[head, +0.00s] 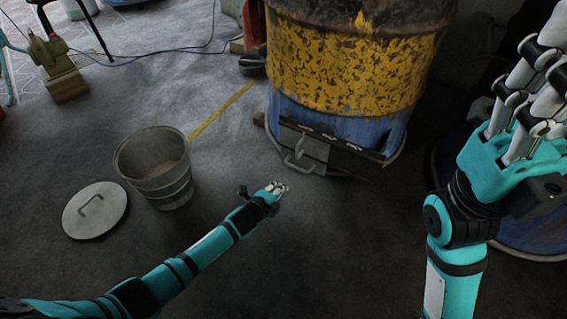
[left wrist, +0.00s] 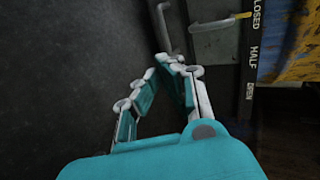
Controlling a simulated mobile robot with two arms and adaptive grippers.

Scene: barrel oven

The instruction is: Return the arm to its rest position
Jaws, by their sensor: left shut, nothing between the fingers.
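My left arm reaches in from the lower left in the head view. Its gripper (head: 277,188) is shut and empty, low over the dark floor in front of the barrel oven (head: 350,70). In the left wrist view the left gripper's fingertips (left wrist: 168,62) meet, with nothing between them. My right arm stands at the right of the head view with its gripper (head: 535,95) raised; its fingers run toward the picture's edge, and I cannot tell whether they are open or shut.
The yellow and blue oven has a low door panel with a handle (head: 300,165). The left wrist view shows a scale plate (left wrist: 250,60) marked CLOSED, HALF, OPEN. Floor between is clear.

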